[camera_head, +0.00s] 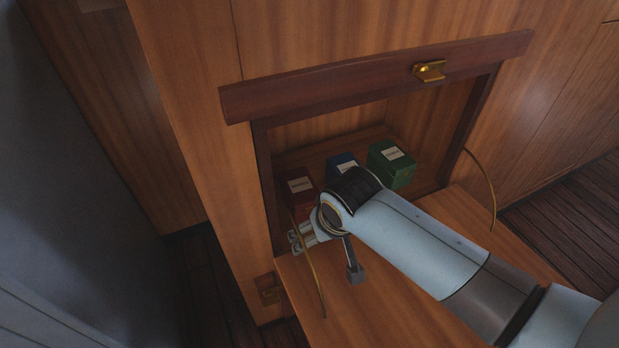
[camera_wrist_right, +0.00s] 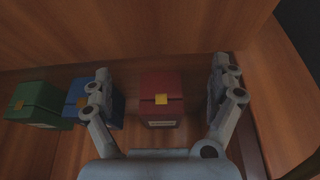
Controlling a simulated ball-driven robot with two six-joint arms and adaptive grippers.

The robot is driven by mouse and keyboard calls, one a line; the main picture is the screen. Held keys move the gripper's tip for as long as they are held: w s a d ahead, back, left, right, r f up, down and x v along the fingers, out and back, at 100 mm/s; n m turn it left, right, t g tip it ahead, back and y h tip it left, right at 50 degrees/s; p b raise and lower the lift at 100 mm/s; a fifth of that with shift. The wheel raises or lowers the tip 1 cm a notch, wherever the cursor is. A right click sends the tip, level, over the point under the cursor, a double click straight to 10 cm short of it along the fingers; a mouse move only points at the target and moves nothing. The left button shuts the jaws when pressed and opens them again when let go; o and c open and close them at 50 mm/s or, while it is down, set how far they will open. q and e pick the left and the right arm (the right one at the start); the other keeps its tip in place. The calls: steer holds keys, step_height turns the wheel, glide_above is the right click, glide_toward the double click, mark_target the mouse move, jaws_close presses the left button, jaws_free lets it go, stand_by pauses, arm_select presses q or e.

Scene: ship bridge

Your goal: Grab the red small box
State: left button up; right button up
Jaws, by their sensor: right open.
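The small red box (camera_head: 299,184) stands at the left inside an open wooden cabinet, with a pale label on it. In the right wrist view the red box (camera_wrist_right: 160,98) shows a yellow clasp and sits between the two fingers of my right gripper (camera_wrist_right: 163,88). The fingers are spread, with a gap on each side of the box. In the head view my right gripper (camera_head: 300,238) is just in front of the red box, partly hidden by its own wrist. My left gripper is not in view.
A blue box (camera_head: 342,163) and a green box (camera_head: 391,164) stand to the right of the red one. The blue box is close to one finger in the wrist view. The cabinet's lowered door (camera_head: 318,331) lies below my arm, with a thin brass stay (camera_head: 484,184) at its right.

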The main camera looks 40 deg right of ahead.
mark_target(310, 206)
steer(key=w, duration=0.2)
steer(key=w+d+b, duration=0.1)
steer(key=w, duration=0.1)
steer(key=w+d+b, duration=0.1)
steer(key=w, duration=0.1)
steer(key=shift+w, duration=0.25)
steer(key=shift+w+d, duration=0.1)
steer(key=shift+w, duration=0.15)
steer(key=shift+w+d, duration=0.1)
steer(key=shift+w, duration=0.25)
steer(key=w+b, duration=0.1)
steer(key=w, duration=0.1)
steer(key=w+d, duration=0.1)
steer(key=w, duration=0.1)
steer(key=shift+d+f+b, duration=0.1)
steer(key=shift+b, duration=0.3)
steer(key=shift+f+b, duration=0.3)
steer(key=shift+f, duration=0.15)
steer(key=shift+w, duration=0.1)
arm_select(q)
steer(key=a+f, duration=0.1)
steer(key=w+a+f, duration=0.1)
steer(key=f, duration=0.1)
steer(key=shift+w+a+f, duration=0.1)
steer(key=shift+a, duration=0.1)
